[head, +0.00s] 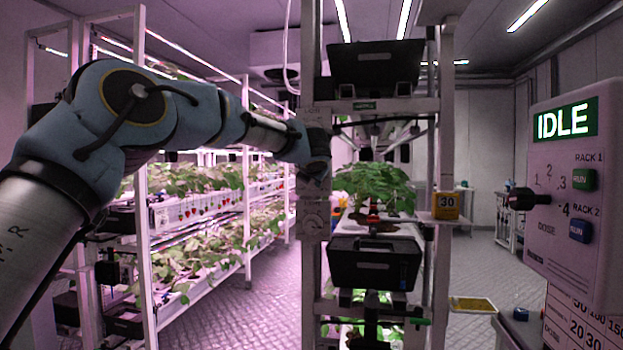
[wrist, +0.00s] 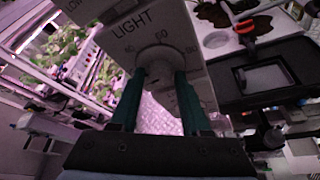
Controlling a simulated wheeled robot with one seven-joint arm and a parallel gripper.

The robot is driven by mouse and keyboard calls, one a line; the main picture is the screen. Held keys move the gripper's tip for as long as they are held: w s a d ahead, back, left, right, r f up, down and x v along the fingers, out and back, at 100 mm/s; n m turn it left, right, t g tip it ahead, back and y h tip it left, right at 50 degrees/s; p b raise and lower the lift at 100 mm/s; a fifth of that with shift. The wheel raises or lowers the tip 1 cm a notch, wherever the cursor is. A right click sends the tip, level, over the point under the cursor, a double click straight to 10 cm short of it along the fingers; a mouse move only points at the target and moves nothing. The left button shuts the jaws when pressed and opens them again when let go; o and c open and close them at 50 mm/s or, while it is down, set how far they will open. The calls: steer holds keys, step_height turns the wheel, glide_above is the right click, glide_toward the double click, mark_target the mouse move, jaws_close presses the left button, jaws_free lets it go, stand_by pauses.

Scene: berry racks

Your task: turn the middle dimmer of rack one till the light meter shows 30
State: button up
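A dimmer dial (wrist: 160,58) marked LIGHT, with numbers around its pale round knob, shows in the wrist view on a grey panel. My gripper (wrist: 161,74) has its two green fingers apart, the tips at the lower sides of the knob; I cannot tell whether they touch it. In the head view my gripper (head: 316,168) is at the rack post, hiding part of the dimmers there. A lower dial (head: 313,221) is visible on the post below it. The yellow light meter (head: 446,205) stands on a small shelf right of the post and reads 30.
A black bin (head: 374,262) and a leafy plant (head: 375,185) sit on the rack beside the post. Planted racks (head: 200,190) stand at left. Floor (head: 470,265) is open at right.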

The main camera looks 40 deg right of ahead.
steer(key=shift+o, duration=1.4)
steer(key=shift+s+r, duration=0.1)
steer(key=b+v, duration=0.2)
steer(key=v, duration=0.8)
steer(key=shift+s+a+b, duration=0.25)
steer(key=shift+b, duration=0.15)
steer(key=shift+w, duration=0.1)
